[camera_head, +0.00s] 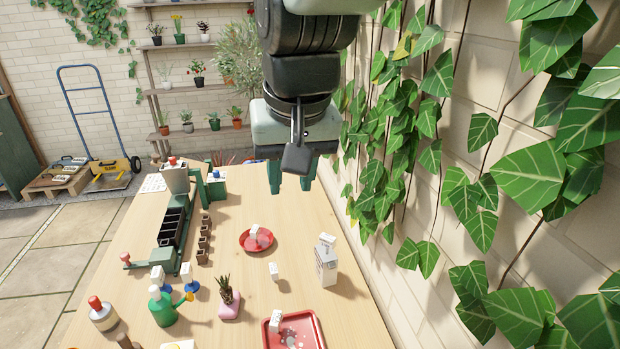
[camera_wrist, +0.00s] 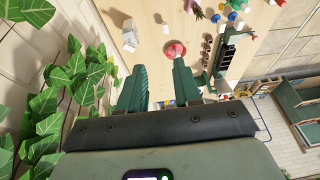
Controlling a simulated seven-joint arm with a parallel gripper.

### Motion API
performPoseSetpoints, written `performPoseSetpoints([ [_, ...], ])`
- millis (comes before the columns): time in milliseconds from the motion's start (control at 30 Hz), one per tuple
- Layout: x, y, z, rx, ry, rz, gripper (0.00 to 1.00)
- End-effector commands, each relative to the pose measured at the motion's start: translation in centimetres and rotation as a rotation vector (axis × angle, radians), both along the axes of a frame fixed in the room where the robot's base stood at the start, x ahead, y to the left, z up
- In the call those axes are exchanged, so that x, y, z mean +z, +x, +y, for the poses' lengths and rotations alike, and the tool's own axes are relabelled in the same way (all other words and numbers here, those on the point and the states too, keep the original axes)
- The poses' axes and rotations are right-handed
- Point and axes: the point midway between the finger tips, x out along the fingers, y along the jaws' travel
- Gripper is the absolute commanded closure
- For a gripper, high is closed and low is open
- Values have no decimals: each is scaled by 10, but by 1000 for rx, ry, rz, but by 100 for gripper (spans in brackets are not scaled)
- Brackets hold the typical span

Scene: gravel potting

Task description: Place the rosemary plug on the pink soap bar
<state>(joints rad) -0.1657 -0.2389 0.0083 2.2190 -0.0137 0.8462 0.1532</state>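A small spiky dark-green plant (camera_head: 227,290), which looks like the rosemary plug, stands upright on a pink block (camera_head: 229,309), which looks like the soap bar, near the front middle of the table in the head view. I cannot tell how the plant's base meets the pink block. Both are tiny at the top of the wrist view. My gripper (camera_head: 291,186) is high over the far right part of the table, well away from them. Its two green fingers also show in the wrist view (camera_wrist: 159,82), spread apart with nothing between them.
A red dish (camera_head: 246,243), a white carton (camera_head: 326,266), a small white block (camera_head: 273,271) and a red tray (camera_head: 274,339) lie right of the plant. A green watering can (camera_head: 163,310) and a black-celled rack (camera_head: 173,227) are left. Ivy (camera_head: 480,190) covers the right wall.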

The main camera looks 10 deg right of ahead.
Motion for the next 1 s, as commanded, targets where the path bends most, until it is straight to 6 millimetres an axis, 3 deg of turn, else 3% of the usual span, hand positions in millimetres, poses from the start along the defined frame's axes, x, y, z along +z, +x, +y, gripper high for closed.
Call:
performPoseSetpoints([
  [33, 10, -22, -13, -6, -3, -37, 67],
  [100, 17, -49, -25, -5, -8, -75, 67],
  [200, 21, -80, -38, -3, -19, -123, 67],
  [333, 20, -107, -47, -1, -32, -162, 67],
  [500, 18, -120, -50, 2, -38, -181, 67],
  [1000, 18, -120, -50, 2, -39, -180, 67],
])
